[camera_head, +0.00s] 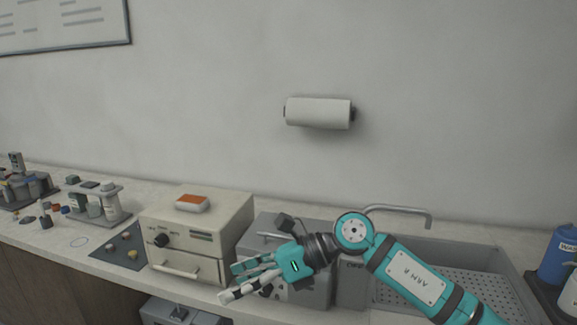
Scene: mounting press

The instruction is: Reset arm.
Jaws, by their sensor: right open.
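My right gripper (246,279) is at the lower middle of the head view, on my teal arm (405,280) that comes in from the lower right. Its fingers point left and are apart, with nothing between them. It hangs in front of the counter, just right of the beige box-shaped machine (190,238) with a knob and drawer. Behind the gripper is a grey machine (265,227), partly hidden by it. My left gripper does not show.
A sink with a drainer (475,262) and tap (400,209) lies behind my arm. Blue bottle (560,256) stands far right. A dark mat (122,250), a bottle rack (100,205) and small items fill the left counter. A paper roll (318,112) hangs on the wall.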

